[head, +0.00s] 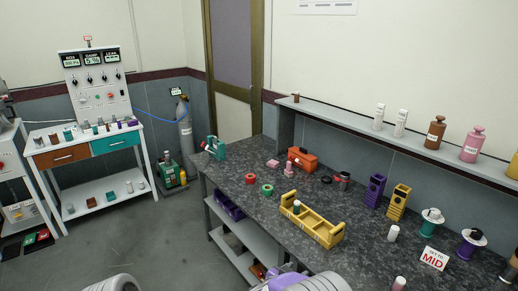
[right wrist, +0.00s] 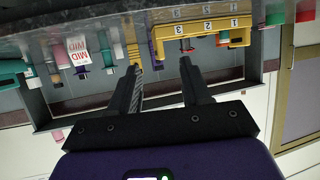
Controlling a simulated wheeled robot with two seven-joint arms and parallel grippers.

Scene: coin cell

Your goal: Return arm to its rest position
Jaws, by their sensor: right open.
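My right gripper (right wrist: 160,68) shows in the right wrist view with its two dark fingers apart and nothing between them. That view is upside down, with the bench edge along the top. In the head view only a purple and grey part of my right arm shows at the bottom edge, in front of the bench; its fingers cannot be made out there. A grey part of my left arm shows at the bottom left, and the left gripper is out of view. A yellow numbered tray (head: 325,233) stands on the dark bench (head: 355,228); it also shows in the right wrist view (right wrist: 202,29).
A MID sign (head: 433,258), purple holder (head: 374,191), yellow holder (head: 398,203) and orange toolbox (head: 302,159) stand on the bench. A wall shelf (head: 345,125) holds bottles. A white cart (head: 86,145) stands far left. The floor (head: 130,235) between is clear.

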